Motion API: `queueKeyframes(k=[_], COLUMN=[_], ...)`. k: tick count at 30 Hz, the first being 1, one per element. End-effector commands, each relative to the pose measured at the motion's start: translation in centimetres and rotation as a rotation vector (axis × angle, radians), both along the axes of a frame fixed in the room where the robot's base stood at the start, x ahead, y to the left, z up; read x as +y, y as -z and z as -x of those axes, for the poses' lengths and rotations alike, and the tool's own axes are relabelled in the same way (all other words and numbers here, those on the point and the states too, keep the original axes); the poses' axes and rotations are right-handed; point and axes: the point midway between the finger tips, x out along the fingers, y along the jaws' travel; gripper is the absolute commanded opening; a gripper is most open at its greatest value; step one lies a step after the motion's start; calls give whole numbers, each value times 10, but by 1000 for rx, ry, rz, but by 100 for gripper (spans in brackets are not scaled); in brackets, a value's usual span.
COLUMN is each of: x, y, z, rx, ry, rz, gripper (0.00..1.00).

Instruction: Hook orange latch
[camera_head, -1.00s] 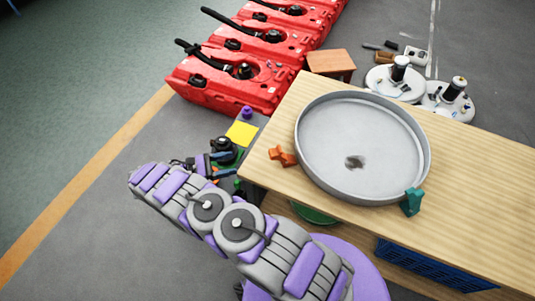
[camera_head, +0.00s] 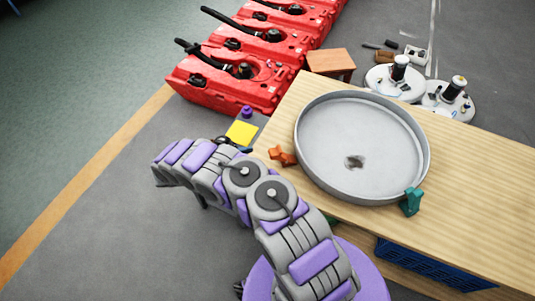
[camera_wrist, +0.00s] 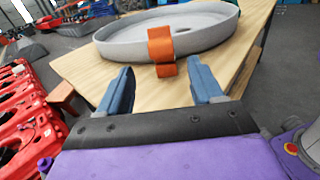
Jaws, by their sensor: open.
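The orange latch (camera_head: 283,155) sits at the left rim of a round grey pan (camera_head: 362,148) on the wooden table. In the wrist view the orange latch (camera_wrist: 161,50) stands against the near side of the pan (camera_wrist: 200,30), with its lower part out over the table top. My gripper (camera_wrist: 163,85) is open in the wrist view, its two blue fingers apart and empty, short of the latch. The latch shows between and beyond the fingertips. A teal latch (camera_head: 412,201) is at the pan's lower right rim.
The wooden table (camera_head: 470,185) has bare top to the right. Several red tanks (camera_head: 232,75) stand at the upper left. A wooden stool (camera_head: 331,62) and white discs (camera_head: 397,83) are behind the table. A blue crate (camera_head: 430,265) is under it.

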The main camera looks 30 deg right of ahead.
Motion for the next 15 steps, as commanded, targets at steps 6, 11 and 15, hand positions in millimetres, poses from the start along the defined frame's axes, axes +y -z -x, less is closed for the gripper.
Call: queueKeyframes(k=[6,11,15], x=[-39,-60,-71], y=[1,1,0], z=[9,13,16], rx=[4,1,2], ry=[3,1,2], rz=[3,1,2], gripper=[66,66,66])
